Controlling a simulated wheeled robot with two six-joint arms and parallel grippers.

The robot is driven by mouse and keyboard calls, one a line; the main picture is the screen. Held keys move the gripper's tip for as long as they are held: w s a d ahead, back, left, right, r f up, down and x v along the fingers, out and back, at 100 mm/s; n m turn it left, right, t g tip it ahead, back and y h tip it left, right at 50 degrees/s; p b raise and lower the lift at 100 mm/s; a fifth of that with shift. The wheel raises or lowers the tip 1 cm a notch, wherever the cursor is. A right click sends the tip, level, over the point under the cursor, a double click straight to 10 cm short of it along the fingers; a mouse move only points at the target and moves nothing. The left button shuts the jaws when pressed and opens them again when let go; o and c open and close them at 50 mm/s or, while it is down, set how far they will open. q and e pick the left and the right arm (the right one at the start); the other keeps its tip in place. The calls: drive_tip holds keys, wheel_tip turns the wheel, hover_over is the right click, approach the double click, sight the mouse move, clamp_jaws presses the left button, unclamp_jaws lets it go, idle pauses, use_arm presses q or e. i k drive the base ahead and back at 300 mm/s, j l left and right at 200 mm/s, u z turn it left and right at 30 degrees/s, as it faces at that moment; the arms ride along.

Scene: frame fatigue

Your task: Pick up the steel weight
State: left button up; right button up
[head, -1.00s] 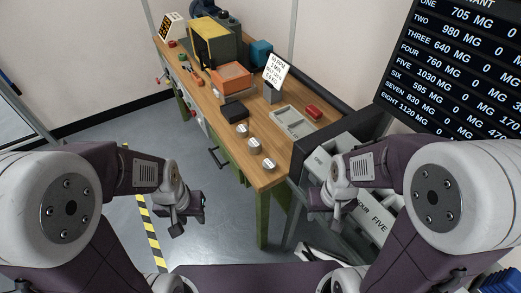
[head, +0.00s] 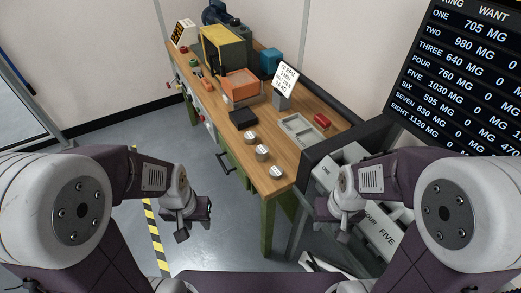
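Three small metallic cylinders with pale marked tops stand in a row near the right front edge of the wooden bench: a far one (head: 249,138), a middle one (head: 262,153) and a near one (head: 276,172). They look alike; I cannot tell which is the steel weight or read their tops. My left gripper (head: 196,217) hangs over the floor left of the bench, apart from the cylinders. My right gripper (head: 340,218) is by the grey bins at the bench's right end. Neither visibly holds anything; the finger gaps are unclear.
The bench (head: 296,150) also carries a black pad (head: 243,118), an orange box (head: 240,86), a yellow machine (head: 223,48), a small text display (head: 285,80), a grey tray (head: 298,129) and a red block (head: 322,121). Labelled bins (head: 384,236) stand at right. Floor is clear at left.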

sight(250, 137)
drive_tip(key=k+j+u, duration=0.1)
drive_tip(key=j+u, duration=0.15)
drive_tip(key=u, duration=0.15)
drive_tip(key=i+j+u, duration=0.15)
drive_tip(key=i+u, duration=0.3)
